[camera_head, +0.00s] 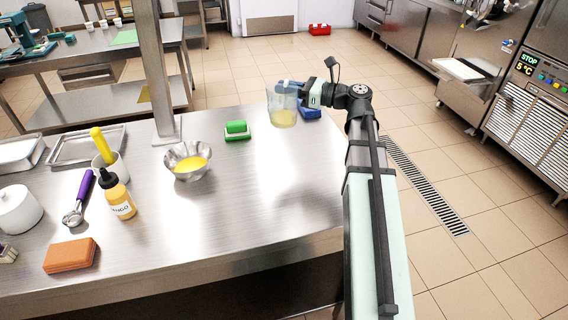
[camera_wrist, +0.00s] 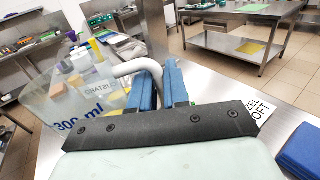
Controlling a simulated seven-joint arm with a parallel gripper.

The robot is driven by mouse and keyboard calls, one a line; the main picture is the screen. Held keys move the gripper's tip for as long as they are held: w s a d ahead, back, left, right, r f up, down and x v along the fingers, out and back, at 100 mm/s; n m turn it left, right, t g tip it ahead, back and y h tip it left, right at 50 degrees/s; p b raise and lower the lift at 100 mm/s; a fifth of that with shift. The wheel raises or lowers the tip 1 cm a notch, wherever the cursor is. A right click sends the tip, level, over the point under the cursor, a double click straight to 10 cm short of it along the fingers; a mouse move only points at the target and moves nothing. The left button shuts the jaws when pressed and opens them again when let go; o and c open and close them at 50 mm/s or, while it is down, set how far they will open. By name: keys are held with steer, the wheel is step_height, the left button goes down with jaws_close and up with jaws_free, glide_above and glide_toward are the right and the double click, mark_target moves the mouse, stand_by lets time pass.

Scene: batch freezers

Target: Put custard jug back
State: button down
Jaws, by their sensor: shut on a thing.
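The custard jug (camera_head: 284,107) is clear, with a little yellow liquid at its bottom, near the far right corner of the steel table. The jug looks about upright. I cannot tell whether its base touches the table. A metal bowl (camera_head: 176,151) with yellow liquid stands left of the jug.
A white label (camera_wrist: 262,108) shows beside my fingers. A mango bottle (camera_head: 118,198), scoop (camera_head: 76,205) and orange block (camera_head: 70,255) occupy the left. The table's front right (camera_head: 270,205) is clear.

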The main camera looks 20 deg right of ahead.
steer(key=shift+s+f, duration=0.1)
steer(key=shift+f, duration=7.4)
steer(key=shift+f, duration=0.1)
steer(key=c, duration=1.1)
jaws_free()
steer(key=v, duration=1.2)
